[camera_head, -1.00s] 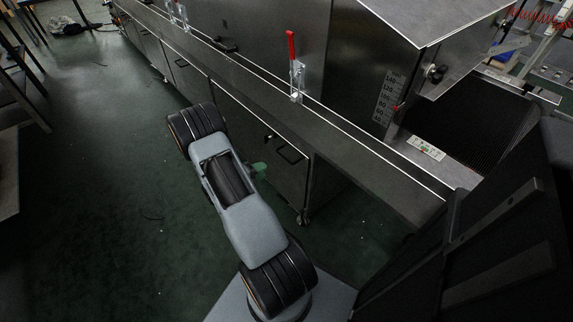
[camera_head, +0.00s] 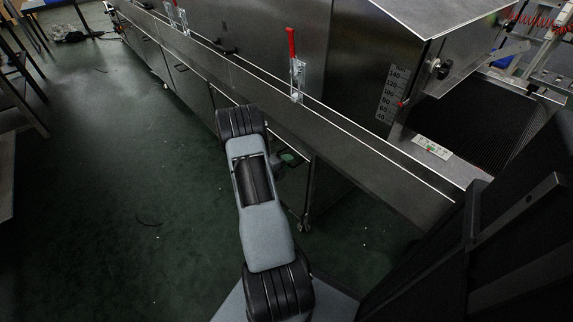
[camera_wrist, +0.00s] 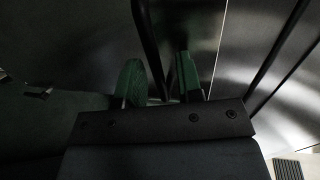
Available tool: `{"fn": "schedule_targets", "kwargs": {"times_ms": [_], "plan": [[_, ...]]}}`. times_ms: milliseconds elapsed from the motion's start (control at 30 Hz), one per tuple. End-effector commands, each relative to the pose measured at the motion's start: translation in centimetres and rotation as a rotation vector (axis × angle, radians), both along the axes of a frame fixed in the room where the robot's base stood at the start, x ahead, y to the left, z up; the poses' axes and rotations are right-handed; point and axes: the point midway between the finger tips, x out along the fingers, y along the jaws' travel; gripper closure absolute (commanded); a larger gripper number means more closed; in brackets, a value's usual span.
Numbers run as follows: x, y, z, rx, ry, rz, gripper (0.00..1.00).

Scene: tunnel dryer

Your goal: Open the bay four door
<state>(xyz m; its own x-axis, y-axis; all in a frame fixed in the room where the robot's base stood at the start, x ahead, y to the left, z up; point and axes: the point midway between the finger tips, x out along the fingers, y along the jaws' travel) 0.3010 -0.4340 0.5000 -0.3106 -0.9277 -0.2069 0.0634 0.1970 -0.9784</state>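A steel lower door (camera_head: 291,196) sits under the dryer's side rail, at its near end. No number shows, so I cannot confirm that it is bay four. My gripper (camera_head: 289,159) is at this door's upper part, mostly hidden behind my arm. In the wrist view my gripper's two green fingers (camera_wrist: 160,85) stand apart. A dark bar (camera_wrist: 150,42), which looks like the door handle, runs down between them in the picture. A gap shows beside the bar, and I cannot tell whether it touches a finger. My arm hides much of the door, so its exact position is unclear.
The dryer's side rail (camera_head: 350,144) juts out above the doors. A red-handled clamp (camera_head: 292,58) stands on it. More lower doors (camera_head: 190,82) continue toward the far left. The green floor (camera_head: 120,200) is clear at left, with dark shelving (camera_head: 20,88) along the left edge.

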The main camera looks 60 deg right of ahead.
Motion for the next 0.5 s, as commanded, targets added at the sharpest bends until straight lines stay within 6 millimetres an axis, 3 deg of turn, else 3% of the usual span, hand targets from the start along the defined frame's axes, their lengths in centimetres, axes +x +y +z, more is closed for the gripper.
{"fn": "schedule_targets", "kwargs": {"times_ms": [233,500], "plan": [[-0.04,-0.05,-0.01,0.000,0.000,0.000,0.67],[-0.04,-0.03,-0.01,0.000,0.000,-0.001,0.92]]}}
